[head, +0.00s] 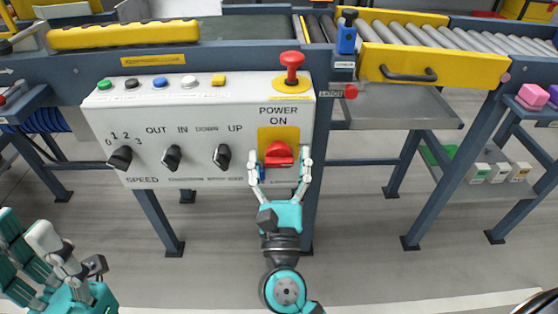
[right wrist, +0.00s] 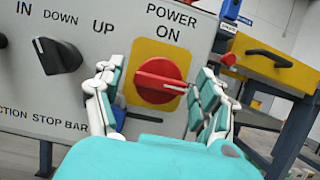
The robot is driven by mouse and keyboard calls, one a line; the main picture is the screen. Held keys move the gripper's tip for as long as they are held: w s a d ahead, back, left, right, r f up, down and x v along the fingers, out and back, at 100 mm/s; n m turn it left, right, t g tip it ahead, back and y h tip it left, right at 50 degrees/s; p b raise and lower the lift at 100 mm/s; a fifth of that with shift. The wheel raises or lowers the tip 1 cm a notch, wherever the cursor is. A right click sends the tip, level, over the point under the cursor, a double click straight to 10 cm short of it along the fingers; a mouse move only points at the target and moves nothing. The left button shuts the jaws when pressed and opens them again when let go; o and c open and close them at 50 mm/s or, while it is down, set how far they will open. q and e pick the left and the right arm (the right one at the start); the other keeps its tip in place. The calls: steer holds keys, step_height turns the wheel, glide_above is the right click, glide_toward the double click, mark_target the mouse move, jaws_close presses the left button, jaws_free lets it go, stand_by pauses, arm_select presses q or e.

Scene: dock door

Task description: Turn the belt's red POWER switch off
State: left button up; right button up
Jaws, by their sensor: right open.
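The red POWER switch (head: 279,153) is a rotary knob on a yellow plate, low on the right of the white control panel (head: 140,120). In the right wrist view the knob (right wrist: 160,82) sits below the word ON, its bar lying nearly level with a white line toward its right end. My right gripper (head: 281,166) is open, with one finger on each side of the knob. In the right wrist view gaps show between the fingers (right wrist: 158,88) and the knob. My left gripper (head: 45,250) is low at the far left, away from the panel, partly cut off.
A red mushroom button (head: 291,62) stands on the panel's top edge above the switch. Black knobs (head: 222,156) sit left of it. A small red knob (head: 351,91) and a yellow gate with a black handle (head: 408,74) are to the right. The floor in front is clear.

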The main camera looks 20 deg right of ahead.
steer(key=v, duration=1.2)
steer(key=shift+w, duration=0.1)
